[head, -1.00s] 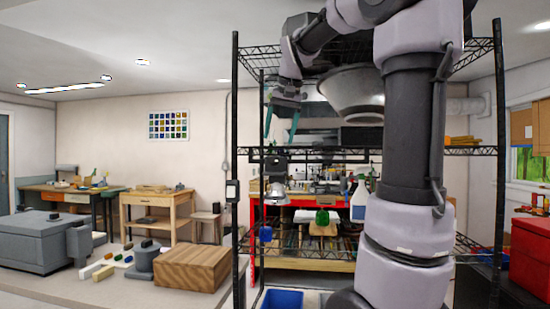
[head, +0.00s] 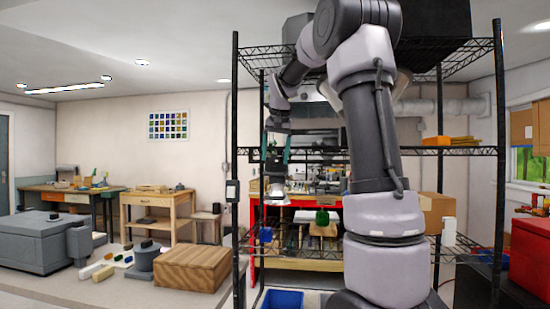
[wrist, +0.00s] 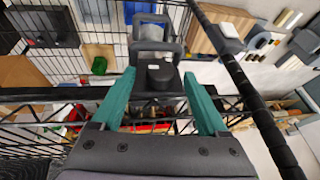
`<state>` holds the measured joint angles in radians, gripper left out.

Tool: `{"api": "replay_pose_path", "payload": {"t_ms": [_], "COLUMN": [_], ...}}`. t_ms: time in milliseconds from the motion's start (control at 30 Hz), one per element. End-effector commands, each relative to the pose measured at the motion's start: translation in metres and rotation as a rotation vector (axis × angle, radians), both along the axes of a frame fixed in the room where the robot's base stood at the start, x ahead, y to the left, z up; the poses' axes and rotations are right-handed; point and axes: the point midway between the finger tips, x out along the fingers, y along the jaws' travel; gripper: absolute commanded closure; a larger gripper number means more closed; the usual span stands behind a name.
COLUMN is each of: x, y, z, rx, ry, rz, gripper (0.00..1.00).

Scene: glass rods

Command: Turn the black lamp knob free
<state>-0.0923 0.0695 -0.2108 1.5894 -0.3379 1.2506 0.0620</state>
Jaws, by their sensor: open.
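The lamp (head: 276,190) hangs at the middle shelf level of the black wire rack in the head view, small and partly hidden by my gripper. In the wrist view its grey body (wrist: 152,34) and dark bracket show beyond the fingertips. A black block that looks like the lamp knob (wrist: 160,74) lies between my teal fingers. My gripper (wrist: 160,80) is open, one finger on each side of the knob, with gaps visible at both sides. In the head view my gripper (head: 276,158) points down just above the lamp. Whether the fingertips reach knob depth is unclear.
The wire rack's post (head: 236,150) stands left of my gripper, and a dark rail (wrist: 250,90) crosses the wrist view close by on the right. The middle shelf edge (head: 335,151) runs beside the gripper. A blue bin (head: 282,300) is below. A wooden box (head: 192,270) stands outside the rack.

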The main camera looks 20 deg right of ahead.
Motion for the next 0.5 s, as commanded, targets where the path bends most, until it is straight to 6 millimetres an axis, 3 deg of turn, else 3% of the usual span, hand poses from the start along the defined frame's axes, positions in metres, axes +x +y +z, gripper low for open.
{"api": "replay_pose_path", "payload": {"t_ms": [367, 433, 500], "x": [0.0031, 0.0031, 0.0031], "y": [-0.0002, -0.0002, -0.0002], "z": [-0.0070, -0.0069, -0.0069], "rx": [0.001, 0.000, 0.000], "ry": [-0.001, -0.001, -0.001], "rz": [-0.001, 0.000, 0.000], "gripper": [0.23, 0.42, 0.69]}}
